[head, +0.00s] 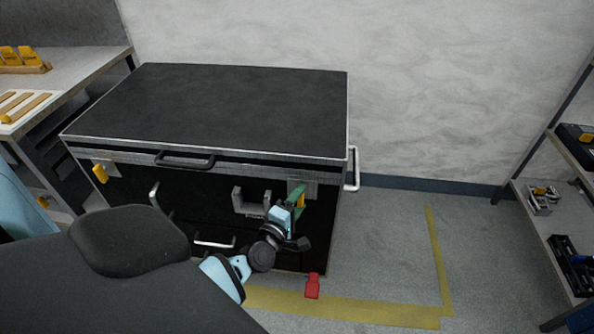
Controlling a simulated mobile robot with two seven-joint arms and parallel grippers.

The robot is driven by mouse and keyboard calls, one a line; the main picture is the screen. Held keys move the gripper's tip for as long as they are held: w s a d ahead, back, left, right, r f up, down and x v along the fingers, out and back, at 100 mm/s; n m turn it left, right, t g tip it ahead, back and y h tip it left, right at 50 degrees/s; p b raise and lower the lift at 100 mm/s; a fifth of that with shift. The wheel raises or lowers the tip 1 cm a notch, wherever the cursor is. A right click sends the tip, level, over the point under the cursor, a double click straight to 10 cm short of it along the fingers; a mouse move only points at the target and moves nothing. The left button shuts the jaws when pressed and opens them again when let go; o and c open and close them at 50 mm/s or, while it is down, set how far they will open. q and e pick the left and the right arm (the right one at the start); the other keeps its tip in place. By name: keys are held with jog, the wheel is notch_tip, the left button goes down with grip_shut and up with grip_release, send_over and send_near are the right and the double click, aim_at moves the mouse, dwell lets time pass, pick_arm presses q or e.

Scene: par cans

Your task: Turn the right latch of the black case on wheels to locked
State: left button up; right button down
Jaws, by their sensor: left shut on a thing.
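The black case (225,100) has a closed dark lid with metal edges and stands in front of the wall. Its right latch (301,203) is a yellow tab on a metal plate at the front right, partly hidden by my gripper. My left gripper (297,196) has green fingers and is shut on this latch. The tab's exact angle is hard to tell behind the fingers. The left latch (100,174) is a yellow tab at the front left, slightly tilted. My right gripper is not in view.
The case has a lid handle (185,160) and a side handle (353,170). A red tag-like thing (312,286) is at the case's lower front right. A workbench (75,70) stands left and a shelf (550,215) right. The floor between case and shelf is clear.

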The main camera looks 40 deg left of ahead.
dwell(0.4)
pick_arm(q)
jog(key=o, duration=1)
jog(key=s+d, duration=0.1)
jog(key=s, duration=0.6)
jog(key=shift+s, duration=0.35)
jog(key=shift+d, duration=0.1)
